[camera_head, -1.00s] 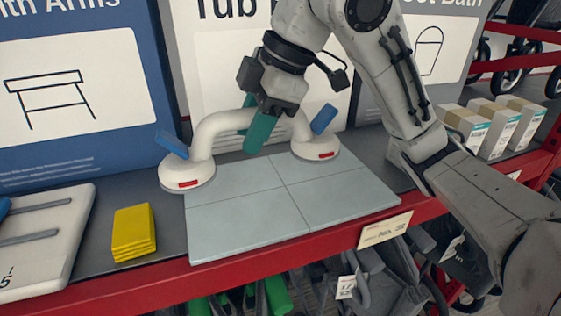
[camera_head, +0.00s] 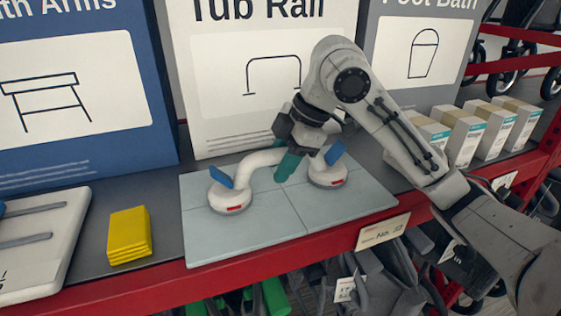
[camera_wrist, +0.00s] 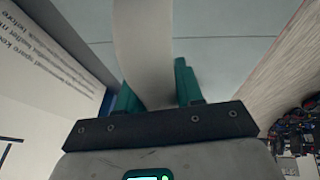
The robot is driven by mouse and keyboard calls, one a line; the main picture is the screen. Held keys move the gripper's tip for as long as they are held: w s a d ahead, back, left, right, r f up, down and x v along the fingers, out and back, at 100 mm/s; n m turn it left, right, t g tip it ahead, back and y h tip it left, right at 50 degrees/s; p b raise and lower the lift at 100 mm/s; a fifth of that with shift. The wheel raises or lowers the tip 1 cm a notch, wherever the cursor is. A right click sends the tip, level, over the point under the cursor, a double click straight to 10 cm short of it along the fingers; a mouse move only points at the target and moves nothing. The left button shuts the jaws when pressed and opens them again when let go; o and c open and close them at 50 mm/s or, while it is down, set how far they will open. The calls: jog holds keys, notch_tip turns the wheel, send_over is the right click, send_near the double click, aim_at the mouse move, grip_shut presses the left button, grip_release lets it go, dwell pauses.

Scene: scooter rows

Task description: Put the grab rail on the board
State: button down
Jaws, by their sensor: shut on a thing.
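The grab rail (camera_head: 257,160) is a white curved bar with a round base and a blue lever at each end. In the head view both bases appear over the board, the left one (camera_head: 232,204) left of its middle and the right one (camera_head: 328,172) toward the back right. Whether they touch the board is hard to tell. The board (camera_head: 265,230) is a pale blue-grey tiled slab. My gripper (camera_head: 288,166), with teal fingers, is shut on the bar between the bases. In the wrist view the bar (camera_wrist: 143,50) runs between the fingers (camera_wrist: 158,85).
A yellow block (camera_head: 129,235) lies left of the board, and a white slab (camera_head: 40,240) lies farther left. Display panels, one reading Tub Rail (camera_head: 250,70), stand behind. Several boxes (camera_head: 490,130) stand at the right. The red shelf edge (camera_head: 160,275) runs along the front.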

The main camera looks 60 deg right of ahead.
jog(key=c, duration=0.7)
grip_release()
jog(key=v, duration=1.2)
jog(key=shift+p, duration=0.35)
